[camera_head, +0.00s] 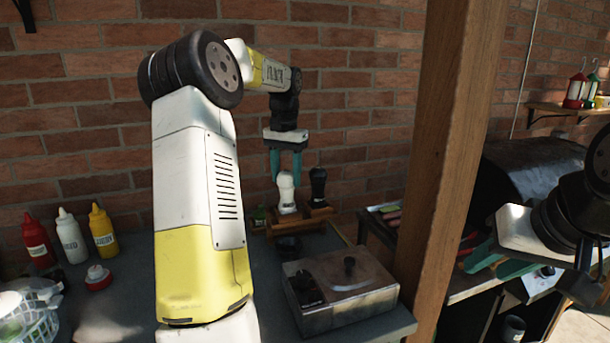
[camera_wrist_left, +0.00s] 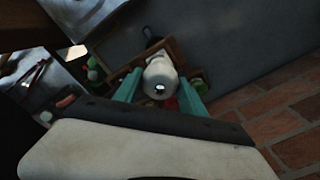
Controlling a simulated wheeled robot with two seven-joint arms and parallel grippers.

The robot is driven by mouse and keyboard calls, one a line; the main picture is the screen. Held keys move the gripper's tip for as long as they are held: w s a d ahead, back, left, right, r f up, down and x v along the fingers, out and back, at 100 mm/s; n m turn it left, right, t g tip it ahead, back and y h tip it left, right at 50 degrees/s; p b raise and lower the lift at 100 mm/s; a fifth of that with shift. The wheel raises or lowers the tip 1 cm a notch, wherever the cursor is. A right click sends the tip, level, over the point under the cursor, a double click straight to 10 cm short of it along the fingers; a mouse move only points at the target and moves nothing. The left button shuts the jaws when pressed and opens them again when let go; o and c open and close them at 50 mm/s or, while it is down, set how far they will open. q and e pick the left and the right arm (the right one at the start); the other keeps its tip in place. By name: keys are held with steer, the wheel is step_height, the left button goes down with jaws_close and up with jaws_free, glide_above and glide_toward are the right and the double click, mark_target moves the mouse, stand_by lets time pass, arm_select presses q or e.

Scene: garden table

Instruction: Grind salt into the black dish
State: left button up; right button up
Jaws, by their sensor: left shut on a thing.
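My left gripper (camera_head: 287,172) points down over the wooden caddy (camera_head: 323,213) and is shut on the top of the white grinder (camera_head: 286,194). In the left wrist view the teal fingers (camera_wrist_left: 160,92) flank the white grinder (camera_wrist_left: 159,70). The white grinder is upright, its base at the caddy; I cannot tell whether it touches it. A black grinder (camera_head: 318,188) stands in the caddy to its right. The black dish (camera_head: 289,247) sits on the table in front of the caddy. My right gripper (camera_head: 494,262) is open and empty at the right, beyond the wooden post.
A metal box with a black knob (camera_head: 345,284) stands right of the dish. Red (camera_head: 37,240), white (camera_head: 72,236) and yellow (camera_head: 102,230) bottles stand at the left. A wooden post (camera_head: 446,140) rises at the right, near the grill (camera_head: 530,165). A brick wall is behind.

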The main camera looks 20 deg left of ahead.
arm_select(q)
steer(key=shift+m, duration=0.3)
steer(key=m, duration=1.1)
steer(key=shift+m, duration=2.1)
steer(key=o, duration=1.4)
steer(key=shift+c, duration=0.2)
